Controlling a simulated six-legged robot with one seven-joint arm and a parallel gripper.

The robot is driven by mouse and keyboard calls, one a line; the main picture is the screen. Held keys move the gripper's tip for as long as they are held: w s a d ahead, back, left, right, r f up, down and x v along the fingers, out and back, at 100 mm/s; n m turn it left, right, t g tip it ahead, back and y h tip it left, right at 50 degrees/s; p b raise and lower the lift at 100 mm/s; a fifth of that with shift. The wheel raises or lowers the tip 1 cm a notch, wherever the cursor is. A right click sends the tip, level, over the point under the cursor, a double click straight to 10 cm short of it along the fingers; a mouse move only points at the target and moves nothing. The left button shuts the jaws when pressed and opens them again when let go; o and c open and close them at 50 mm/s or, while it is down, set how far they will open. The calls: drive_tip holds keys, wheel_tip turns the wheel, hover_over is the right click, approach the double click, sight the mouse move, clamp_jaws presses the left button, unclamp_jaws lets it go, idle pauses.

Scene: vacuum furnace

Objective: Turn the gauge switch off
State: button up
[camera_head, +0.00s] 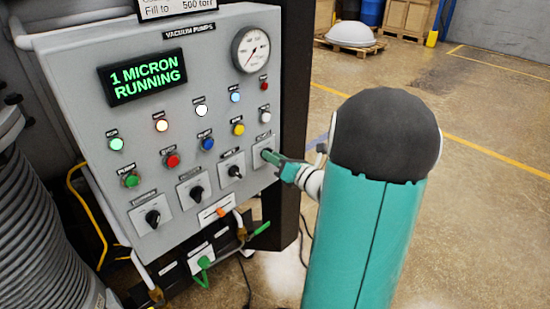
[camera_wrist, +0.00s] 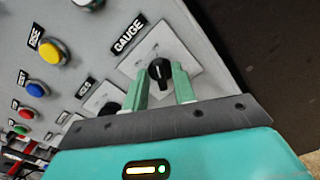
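The gauge switch (camera_wrist: 158,70) is a black rotary knob on a pale square plate, under a "GAUGE" label in the wrist view. Its white pointer mark faces roughly toward the top of that view. My gripper (camera_wrist: 161,75) has its green fingers on either side of the knob, apart, with the knob between or just beyond the tips. Contact is hard to tell. In the head view my gripper (camera_head: 270,157) reaches the right end of the lower switch row, where it hides the gauge knob; its plate (camera_head: 262,144) still shows.
The grey control panel (camera_head: 95,80) carries a display (camera_head: 142,75) reading "1 MICRON RUNNING", a dial gauge (camera_head: 250,50), coloured lights and buttons. Another black rotary switch (camera_head: 235,171) sits just left of my gripper. A dark post (camera_head: 295,80) stands right of the panel; open floor lies beyond.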

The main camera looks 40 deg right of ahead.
clamp_jaws()
drive_tip(key=shift+n, duration=0.3)
drive_tip(key=n, duration=1.1)
drive_tip(key=shift+a, duration=0.2)
drive_tip(key=shift+n, duration=0.3)
drive_tip(key=shift+o, duration=1.1)
unclamp_jaws()
drive_tip(key=shift+s, duration=0.1)
